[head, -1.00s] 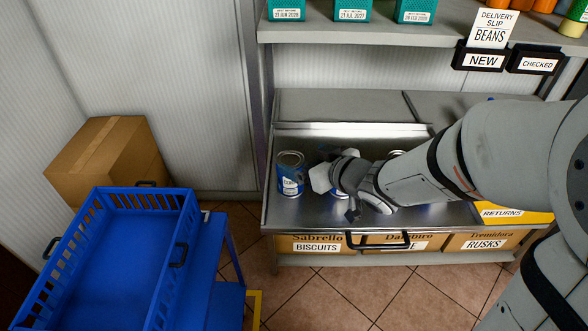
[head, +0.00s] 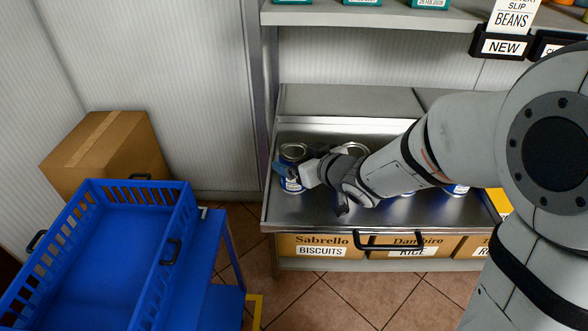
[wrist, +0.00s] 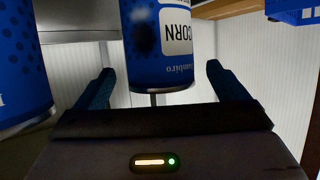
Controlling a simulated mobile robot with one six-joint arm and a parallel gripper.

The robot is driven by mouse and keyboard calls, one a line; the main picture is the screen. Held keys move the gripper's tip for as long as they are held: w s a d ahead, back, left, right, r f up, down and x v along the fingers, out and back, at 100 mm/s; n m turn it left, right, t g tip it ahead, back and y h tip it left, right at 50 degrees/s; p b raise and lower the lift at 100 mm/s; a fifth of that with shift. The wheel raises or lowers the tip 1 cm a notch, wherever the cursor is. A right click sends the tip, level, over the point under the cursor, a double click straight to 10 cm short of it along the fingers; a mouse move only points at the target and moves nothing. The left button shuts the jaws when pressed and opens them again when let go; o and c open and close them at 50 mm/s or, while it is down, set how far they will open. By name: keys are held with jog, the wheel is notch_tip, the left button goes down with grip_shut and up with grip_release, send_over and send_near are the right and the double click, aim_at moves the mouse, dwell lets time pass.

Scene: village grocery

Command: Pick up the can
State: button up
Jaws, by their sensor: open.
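A blue can (head: 291,185) stands upright near the left end of the metal drawer (head: 292,211). In the wrist view this can (wrist: 150,68), labelled CORN, sits between the two fingers. My gripper (head: 297,170) reaches it from the right in the head view and partly hides it. The fingers of my gripper (wrist: 159,72) are apart on either side of the can, with gaps visible. Another blue can (wrist: 20,70) fills the left of the wrist view. The rim of a can (head: 356,147) shows behind my gripper.
Another blue can (head: 457,190) stands farther right in the drawer, partly behind my arm. A blue crate (head: 183,222) is at the left, with a cardboard box (head: 108,160) behind it. A shelf (head: 380,17) overhangs the drawer. Its front has a handle (head: 388,247).

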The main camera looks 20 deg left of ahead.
jog(key=x, duration=0.2)
jog(key=shift+w+a+f, duration=0.15)
jog(key=shift+a+f, duration=0.05)
jog(key=shift+a, duration=0.1)
jog(key=shift+c, duration=0.5)
jog(key=shift+r, duration=0.1)
jog(key=c, duration=1.3)
notch_tip(320, 180, up, 10)
jog(key=p, duration=0.3)
jog(key=shift+p, duration=0.3)
